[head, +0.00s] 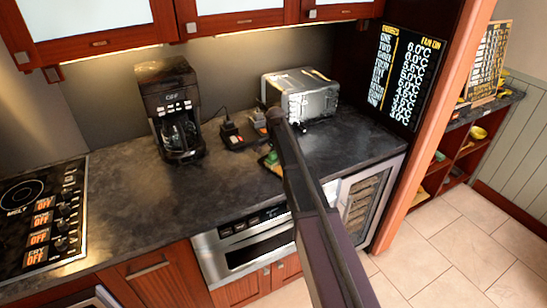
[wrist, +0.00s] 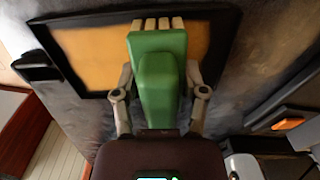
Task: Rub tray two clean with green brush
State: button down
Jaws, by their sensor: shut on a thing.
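My gripper (wrist: 158,78) is shut on the green brush (wrist: 158,95), with one grey finger on each side of it. The brush's pale bristles (wrist: 157,23) are at the far end, over a black-rimmed tray (wrist: 85,52) with an orange-yellow surface. I cannot tell whether the bristles touch the tray. I see no number on this tray, and the brush hides its middle. In the head view, a bit of the green brush (head: 271,158) shows beside my arm, over the counter. My arm hides most of the tray and gripper there.
A coffee maker (head: 172,108) stands left on the dark counter (head: 140,205). A silver toaster-like appliance (head: 301,92) stands behind my arm. A small dark holder (head: 238,140) with items lies between them. A stove (head: 45,220) is at far left. The counter's front left-middle is clear.

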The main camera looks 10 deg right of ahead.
jog(key=shift+s+d, duration=0.3)
jog(key=shift+s, duration=0.15)
jog(key=shift+s, duration=0.1)
jog(key=shift+s+d, duration=0.8)
jog(key=shift+s, duration=0.3)
jog(key=shift+s+d, duration=0.4)
jog(key=shift+s, duration=0.3)
jog(key=shift+s+d, duration=0.4)
jog(key=shift+s, duration=0.25)
jog(key=shift+w+a, duration=0.4)
jog(key=shift+w, duration=0.3)
jog(key=shift+w+a, duration=0.4)
jog(key=shift+w, duration=0.25)
